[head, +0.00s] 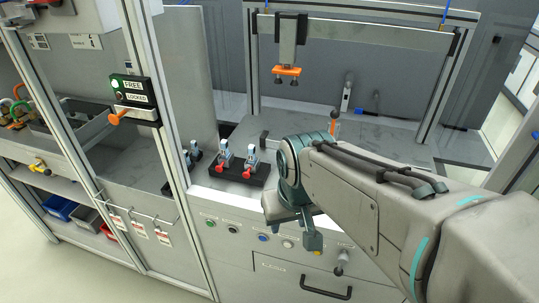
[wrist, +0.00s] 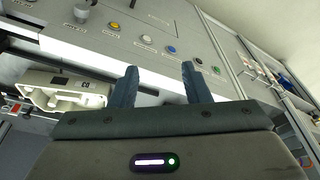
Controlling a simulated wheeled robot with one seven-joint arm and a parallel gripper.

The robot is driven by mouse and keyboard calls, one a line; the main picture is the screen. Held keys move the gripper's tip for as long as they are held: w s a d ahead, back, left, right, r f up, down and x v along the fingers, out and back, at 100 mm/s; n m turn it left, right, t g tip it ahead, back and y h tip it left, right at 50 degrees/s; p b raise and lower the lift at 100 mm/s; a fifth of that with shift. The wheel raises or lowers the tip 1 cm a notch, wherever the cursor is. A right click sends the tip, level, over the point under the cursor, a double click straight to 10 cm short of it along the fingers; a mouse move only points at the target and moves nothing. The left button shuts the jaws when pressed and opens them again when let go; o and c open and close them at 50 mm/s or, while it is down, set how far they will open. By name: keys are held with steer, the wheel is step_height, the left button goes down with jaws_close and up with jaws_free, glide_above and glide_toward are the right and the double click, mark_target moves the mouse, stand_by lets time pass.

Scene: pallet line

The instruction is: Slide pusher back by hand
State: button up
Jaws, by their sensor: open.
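No part is clearly marked as the pusher. An orange-ended block (head: 287,72) hangs from the crossbar on a grey upright, and a slim post with an orange part (head: 334,117) stands on the deck below; I cannot tell whether either is the pusher. My gripper (wrist: 158,82) is open and empty in the wrist view, its two dark fingers apart over the front panel edge. In the head view my arm covers the deck's front right and most of the gripper. A cream-coloured part (wrist: 62,92) lies left of the fingers in the wrist view.
A row of push buttons (head: 262,237) runs along the front panel below my wrist. A black block with red-tipped clamps (head: 240,172) sits left of my arm. A FREE/LOCKED box (head: 132,91) with an orange handle is on the left post. The middle deck (head: 300,122) is largely clear.

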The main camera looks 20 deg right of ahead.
steer(key=w+d+r+m+g+p, duration=0.1)
steer(key=w+d+r+m+p, duration=0.15)
steer(key=w+d, duration=0.5)
steer(key=w+d+r+m+g+p, duration=0.15)
steer(key=w+d+r, duration=0.3)
steer(key=w, duration=0.55)
steer(key=shift+n, duration=0.4)
steer(key=f, duration=1.3)
steer(key=shift+w+d+f, duration=0.15)
steer(key=shift+d+f, duration=0.2)
steer(key=shift+d, duration=0.05)
jaws_close()
